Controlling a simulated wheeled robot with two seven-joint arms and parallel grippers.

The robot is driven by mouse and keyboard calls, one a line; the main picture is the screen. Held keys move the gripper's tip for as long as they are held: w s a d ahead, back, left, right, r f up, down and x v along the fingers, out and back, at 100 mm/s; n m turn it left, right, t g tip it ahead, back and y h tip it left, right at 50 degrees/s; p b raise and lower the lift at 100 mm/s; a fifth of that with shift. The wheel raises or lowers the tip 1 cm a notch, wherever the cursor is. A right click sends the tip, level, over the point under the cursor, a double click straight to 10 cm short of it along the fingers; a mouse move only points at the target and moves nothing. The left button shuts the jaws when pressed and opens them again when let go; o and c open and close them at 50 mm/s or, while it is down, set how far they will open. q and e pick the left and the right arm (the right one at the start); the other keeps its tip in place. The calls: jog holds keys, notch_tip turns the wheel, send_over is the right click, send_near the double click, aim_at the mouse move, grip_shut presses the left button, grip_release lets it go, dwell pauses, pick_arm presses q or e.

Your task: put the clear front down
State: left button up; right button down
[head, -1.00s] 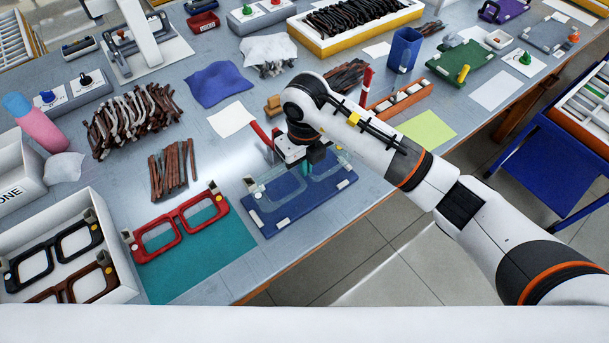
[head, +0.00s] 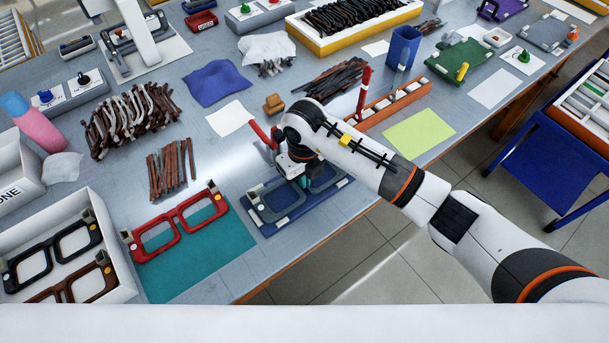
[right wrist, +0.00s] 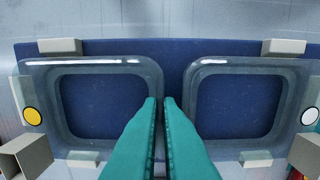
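The clear front (head: 266,211) is a see-through grey eyeglass front. It lies level over the blue fixture (head: 293,219), close to or on its surface; I cannot tell if it touches everywhere. In the right wrist view the clear front (right wrist: 90,63) has a yellow dot at its left end and a white dot at its right end, with the blue fixture (right wrist: 220,48) below. My right gripper (head: 303,183) points down at the bridge; its teal fingers (right wrist: 162,101) are nearly together there, with the front between them. My left gripper is not in view.
A red front (head: 180,226) lies on a teal mat (head: 215,258) to the left. A white tray (head: 118,282) with dark and brown fronts stands further left. An orange rack (head: 385,112) and a red pen-like tool (head: 364,92) are beyond my arm. The table's front edge is close.

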jog(key=shift+f, duration=0.2)
jog(key=c, duration=1.6)
grip_release()
jog(key=shift+r, duration=0.25)
jog(key=shift+r+p, duration=0.55)
jog(key=shift+p, duration=0.1)
notch_tip(320, 180, up, 12)
jog(key=shift+f+b, duration=0.15)
jog(key=shift+b, duration=0.85)
